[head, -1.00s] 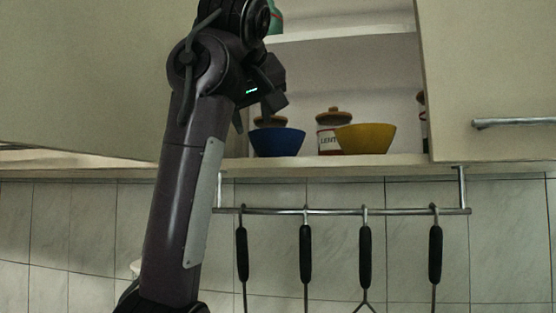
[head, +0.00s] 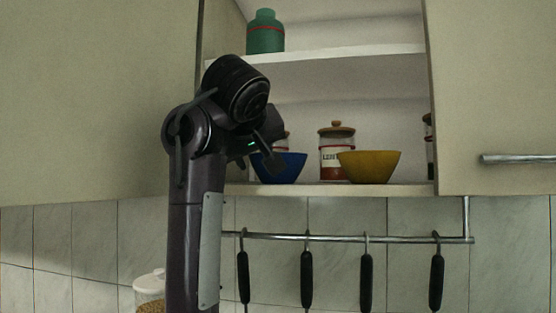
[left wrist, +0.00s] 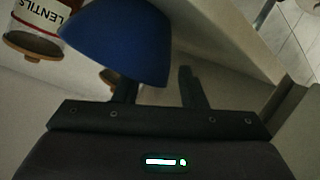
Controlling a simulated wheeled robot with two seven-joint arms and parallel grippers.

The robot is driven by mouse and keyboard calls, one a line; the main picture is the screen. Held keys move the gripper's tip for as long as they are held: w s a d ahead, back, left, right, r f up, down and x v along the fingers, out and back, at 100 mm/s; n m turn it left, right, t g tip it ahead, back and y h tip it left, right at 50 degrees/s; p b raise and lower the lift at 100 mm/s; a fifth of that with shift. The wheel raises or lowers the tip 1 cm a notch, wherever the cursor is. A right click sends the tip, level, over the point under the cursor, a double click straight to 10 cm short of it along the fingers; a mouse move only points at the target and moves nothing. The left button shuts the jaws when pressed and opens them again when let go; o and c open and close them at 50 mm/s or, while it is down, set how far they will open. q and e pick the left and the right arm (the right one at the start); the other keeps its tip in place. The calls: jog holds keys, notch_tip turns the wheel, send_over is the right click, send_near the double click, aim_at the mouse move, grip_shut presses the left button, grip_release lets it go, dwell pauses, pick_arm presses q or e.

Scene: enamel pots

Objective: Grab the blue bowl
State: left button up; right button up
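The blue bowl (head: 288,167) stands upright on the cupboard's lower shelf. My left gripper (head: 270,155) is at its left rim in the head view and covers part of it. In the left wrist view the bowl (left wrist: 115,38) fills the upper middle. The fingers of my left gripper (left wrist: 158,78) are apart there. One fingertip is hidden by the bowl's edge, and the other stands free on the outer side of its wall. I cannot tell whether either finger touches the bowl. My right gripper is not in view.
A yellow bowl (head: 369,168) and a labelled jar (head: 337,140) stand right of the blue bowl. A green bottle (head: 265,33) is on the upper shelf (head: 340,55). Cupboard doors flank the opening. Utensils hang from a rail (head: 390,238) below.

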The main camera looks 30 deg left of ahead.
pick_arm(q)
jog(key=shift+x, duration=1)
jog(key=shift+c, duration=0.2)
jog(key=shift+s, duration=0.1)
grip_shut()
jog(key=shift+r, duration=0.1)
